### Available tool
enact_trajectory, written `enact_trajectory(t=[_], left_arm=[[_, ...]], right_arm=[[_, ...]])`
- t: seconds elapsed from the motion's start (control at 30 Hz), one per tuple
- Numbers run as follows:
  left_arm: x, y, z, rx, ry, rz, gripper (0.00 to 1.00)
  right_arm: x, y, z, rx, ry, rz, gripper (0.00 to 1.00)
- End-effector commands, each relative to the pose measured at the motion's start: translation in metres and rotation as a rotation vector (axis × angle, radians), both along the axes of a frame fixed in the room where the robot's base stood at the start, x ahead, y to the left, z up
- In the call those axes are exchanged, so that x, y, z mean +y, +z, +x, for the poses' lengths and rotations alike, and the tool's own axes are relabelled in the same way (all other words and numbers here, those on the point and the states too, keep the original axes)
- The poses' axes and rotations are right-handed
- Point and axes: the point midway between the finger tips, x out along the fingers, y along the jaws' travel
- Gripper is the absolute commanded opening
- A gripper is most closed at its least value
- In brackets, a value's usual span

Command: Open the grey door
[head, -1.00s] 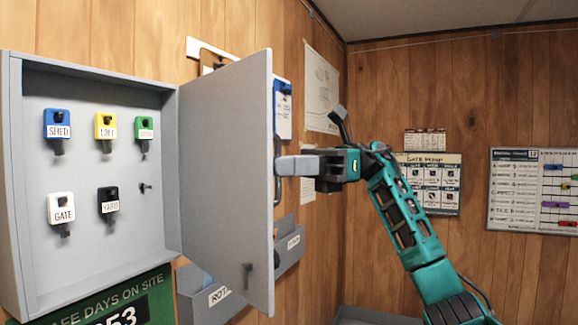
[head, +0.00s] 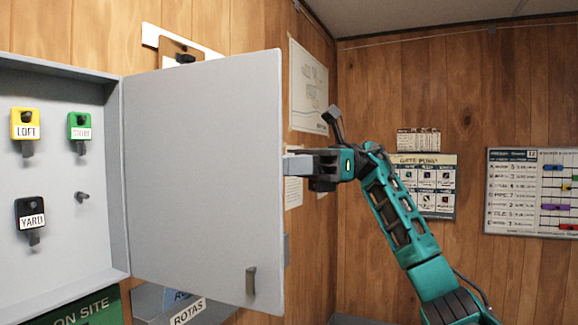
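The grey door (head: 200,180) of the wall key cabinet (head: 62,275) stands wide open, hinged at the cabinet's right side, with its inner face towards me. A small dark latch (head: 251,280) shows low on that face. My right gripper (head: 298,165) is at the door's free edge, about mid-height. Its pale fingertips reach behind the edge, so I cannot see whether they are closed on anything. The outer face and its handle are hidden. My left gripper is not in view.
Yellow (head: 24,124), green (head: 79,126) and black (head: 30,213) key tags hang inside the cabinet, beside an empty hook (head: 82,197). A rotas holder (head: 160,302) is on the wall below the door. A clipboard (head: 180,50) hangs behind it. Posters are on the walls.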

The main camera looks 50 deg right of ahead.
Motion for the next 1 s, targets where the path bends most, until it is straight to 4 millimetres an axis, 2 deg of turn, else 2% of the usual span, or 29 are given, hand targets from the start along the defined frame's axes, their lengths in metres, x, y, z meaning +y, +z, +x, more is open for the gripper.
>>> enact_trajectory(t=[0.03,0.63,0.67,0.7,0.9,1.0], left_arm=[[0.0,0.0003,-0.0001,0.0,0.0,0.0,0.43],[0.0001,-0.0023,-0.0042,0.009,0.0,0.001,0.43],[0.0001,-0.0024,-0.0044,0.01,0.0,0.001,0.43],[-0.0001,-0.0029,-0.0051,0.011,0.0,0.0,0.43],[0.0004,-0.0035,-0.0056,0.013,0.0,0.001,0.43],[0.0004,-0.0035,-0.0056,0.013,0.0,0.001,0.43]], right_arm=[[0.0014,-0.0015,0.0067,0.008,-0.014,0.008,0.0],[0.0026,-0.0019,0.0075,0.009,-0.012,0.008,0.0],[0.0026,-0.002,0.0075,0.009,-0.012,0.008,0.12],[0.0027,-0.0019,0.0075,0.009,-0.011,0.009,0.16],[0.0022,-0.0017,0.0068,0.008,-0.012,0.007,0.35],[0.002,-0.0015,0.0061,0.007,-0.012,0.007,0.36]])
